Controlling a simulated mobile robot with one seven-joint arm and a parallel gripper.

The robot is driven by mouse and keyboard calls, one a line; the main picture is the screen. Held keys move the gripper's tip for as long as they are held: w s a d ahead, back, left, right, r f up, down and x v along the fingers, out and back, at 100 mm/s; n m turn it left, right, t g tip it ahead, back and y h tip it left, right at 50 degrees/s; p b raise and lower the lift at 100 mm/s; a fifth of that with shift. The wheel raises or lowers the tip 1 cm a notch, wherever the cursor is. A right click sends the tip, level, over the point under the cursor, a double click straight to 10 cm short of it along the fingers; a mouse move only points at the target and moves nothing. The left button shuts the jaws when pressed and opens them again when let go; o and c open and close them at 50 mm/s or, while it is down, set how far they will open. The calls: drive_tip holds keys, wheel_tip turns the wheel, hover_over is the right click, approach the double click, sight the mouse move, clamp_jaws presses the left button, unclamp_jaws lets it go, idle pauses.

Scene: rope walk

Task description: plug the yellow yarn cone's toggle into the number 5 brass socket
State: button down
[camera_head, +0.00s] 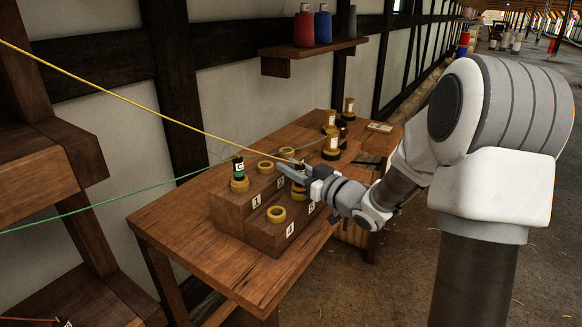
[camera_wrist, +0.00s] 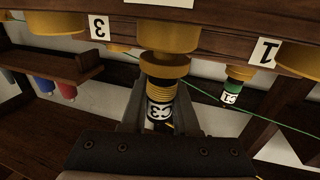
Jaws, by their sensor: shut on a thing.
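My gripper (camera_head: 292,169) is shut on the yellow yarn's toggle, over the front row of the stepped wooden block (camera_head: 262,232). In the wrist view the toggle (camera_wrist: 160,110) is black with a white label and a ribbed brass-coloured part, between my gripper's fingers (camera_wrist: 160,118). It is in line with a brass socket (camera_wrist: 163,40), its ribbed end at the rim; I cannot tell how deep it sits. That socket's label is cut off there. In the head view the socket below my gripper (camera_head: 298,188) is beside a partly hidden label reading 5. Yellow yarn (camera_head: 130,103) runs to my gripper.
The number 4 socket (camera_head: 276,214) is empty. A wall shelf (camera_head: 310,50) holds red and blue cones.

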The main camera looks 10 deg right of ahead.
drive_tip(key=shift+f, duration=0.4)
drive_tip(key=c, duration=0.9)
unclamp_jaws()
drive_tip(key=shift+c, duration=0.2)
drive_tip(key=v, duration=1.1)
drive_tip(key=shift+p, duration=0.3)
